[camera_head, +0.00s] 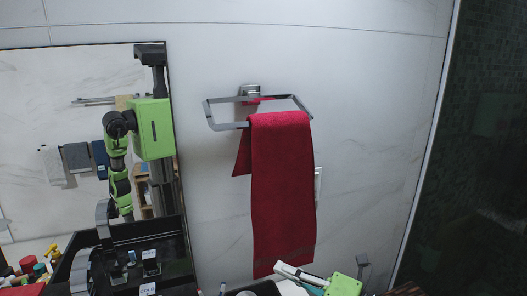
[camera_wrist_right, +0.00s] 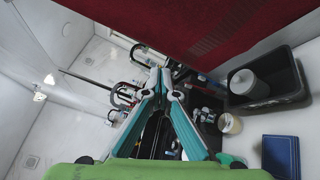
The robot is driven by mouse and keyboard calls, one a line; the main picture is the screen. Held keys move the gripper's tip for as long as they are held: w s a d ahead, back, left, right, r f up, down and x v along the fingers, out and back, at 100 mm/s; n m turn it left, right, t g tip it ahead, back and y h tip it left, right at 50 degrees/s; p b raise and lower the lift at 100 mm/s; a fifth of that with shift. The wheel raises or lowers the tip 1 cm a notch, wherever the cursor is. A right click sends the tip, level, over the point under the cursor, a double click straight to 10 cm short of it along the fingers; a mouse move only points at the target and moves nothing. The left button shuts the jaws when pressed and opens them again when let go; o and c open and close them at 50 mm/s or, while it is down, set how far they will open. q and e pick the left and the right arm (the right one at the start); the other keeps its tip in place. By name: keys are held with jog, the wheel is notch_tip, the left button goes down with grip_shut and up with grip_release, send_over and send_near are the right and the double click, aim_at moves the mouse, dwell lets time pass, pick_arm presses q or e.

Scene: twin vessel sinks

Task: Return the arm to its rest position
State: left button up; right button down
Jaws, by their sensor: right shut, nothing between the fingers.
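My right gripper (camera_head: 284,268) shows at the bottom of the head view, low by the hem of the red towel (camera_head: 282,190). In the right wrist view its two teal and grey fingers (camera_wrist_right: 160,80) come together at the tips, with nothing between them. The red towel hangs over a metal towel holder (camera_head: 258,108) on the wall. It also fills the top of the right wrist view (camera_wrist_right: 225,30), above the fingers; I cannot tell whether they touch. My left gripper is not in view.
A mirror (camera_head: 80,95) at the left reflects my green and black body. Below it stands a black tray or box (camera_head: 150,250), with coloured bottles at far left. The wrist view shows a dark bin (camera_wrist_right: 280,85), a pale cup (camera_wrist_right: 230,123) and a blue box (camera_wrist_right: 280,155).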

jog(key=d+r+m+t+h, duration=0.2)
jog(key=d+m+t+h, duration=0.8)
jog(key=m, duration=0.9)
jog(key=s+d+f+m+g+h, duration=0.3)
jog(key=s+d+f+m+g, duration=0.1)
jog(key=f, duration=0.2)
jog(key=s+d+f+m+g+h, duration=0.3)
jog(key=s+d+f+m, duration=0.15)
jog(key=f, duration=0.25)
jog(key=s+a+f+m+g+y, duration=0.15)
jog(key=s+f+g, duration=0.4)
jog(key=s, duration=0.55)
jog(key=s+a+f+m+g+y, duration=0.1)
jog(key=s+a+f+m+g, duration=0.1)
jog(key=s+f+g, duration=0.65)
jog(key=s+f+t, duration=0.3)
jog(key=f, duration=2)
jog(key=s+d+f+g, duration=0.1)
jog(key=s+d+f, duration=0.2)
jog(key=s+f, duration=1.4)
jog(key=shift+s+f+h, duration=0.35)
jog(key=shift+s+f, duration=0.05)
jog(key=shift+s, duration=0.2)
